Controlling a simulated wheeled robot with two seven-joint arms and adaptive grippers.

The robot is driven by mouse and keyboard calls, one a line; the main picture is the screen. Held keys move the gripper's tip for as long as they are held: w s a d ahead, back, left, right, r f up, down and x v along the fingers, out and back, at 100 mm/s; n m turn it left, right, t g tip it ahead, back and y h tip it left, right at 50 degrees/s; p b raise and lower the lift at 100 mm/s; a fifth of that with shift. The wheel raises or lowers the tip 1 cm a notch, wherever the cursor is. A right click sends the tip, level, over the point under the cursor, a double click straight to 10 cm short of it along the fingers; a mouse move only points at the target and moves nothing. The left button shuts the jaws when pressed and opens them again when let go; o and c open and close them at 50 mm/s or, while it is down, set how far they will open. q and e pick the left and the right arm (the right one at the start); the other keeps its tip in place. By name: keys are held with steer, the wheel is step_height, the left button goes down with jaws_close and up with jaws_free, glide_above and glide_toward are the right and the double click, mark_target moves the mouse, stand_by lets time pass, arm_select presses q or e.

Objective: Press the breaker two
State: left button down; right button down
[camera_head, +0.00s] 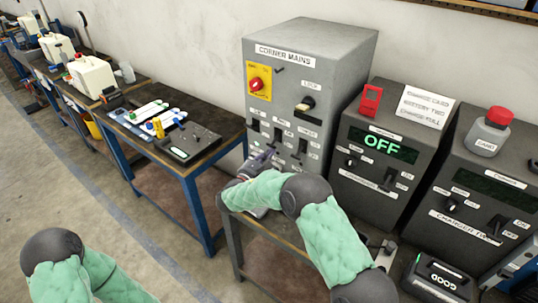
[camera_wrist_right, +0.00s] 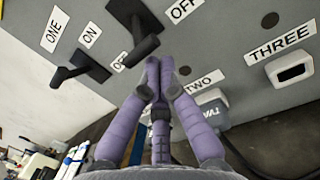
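The grey corner mains box (camera_head: 300,100) stands at the back, with a row of black breaker levers on its front. In the right wrist view, a black lever (camera_wrist_right: 140,32) sits between the lever by the label ONE (camera_wrist_right: 82,70) and the label THREE (camera_wrist_right: 280,44). The label TWO (camera_wrist_right: 204,80) is near my fingers. My right gripper (camera_wrist_right: 158,66) has its purple fingers drawn together, empty, with the tips close to the middle lever; I cannot tell whether they touch. In the head view it shows at the box's lower front (camera_head: 260,162), partly hidden by my arm. My left gripper is out of view.
A charger box with a green OFF display (camera_head: 382,144) stands right of the mains box, then another charger (camera_head: 485,190) with a red-capped bottle (camera_head: 490,130) on top. A blue-legged table (camera_head: 210,135) with a control panel (camera_head: 188,142) stands left. Open floor lies at left.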

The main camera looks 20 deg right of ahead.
mark_target(270, 145)
steer(key=shift+s+a+r+y+p, duration=0.1)
steer(key=shift+r+y+p, duration=0.2)
steer(key=shift+p, duration=0.35)
steer(key=shift+g, duration=0.3)
steer(key=r+g+y+p, duration=0.1)
steer(key=y+p, duration=0.1)
steer(key=p, duration=0.2)
steer(key=r+g+y+p, duration=0.2)
steer(key=p, duration=0.2)
steer(key=s+a+r+g+y+p, duration=0.1)
steer(key=g+y+p, duration=0.1)
steer(key=p, duration=0.3)
steer(key=shift+r, duration=0.3)
steer(key=shift+a, duration=0.1)
steer(key=shift+r, duration=0.15)
steer(key=shift+w+r+p, duration=0.1)
steer(key=shift+r+p, duration=0.5)
steer(key=shift+r, duration=0.1)
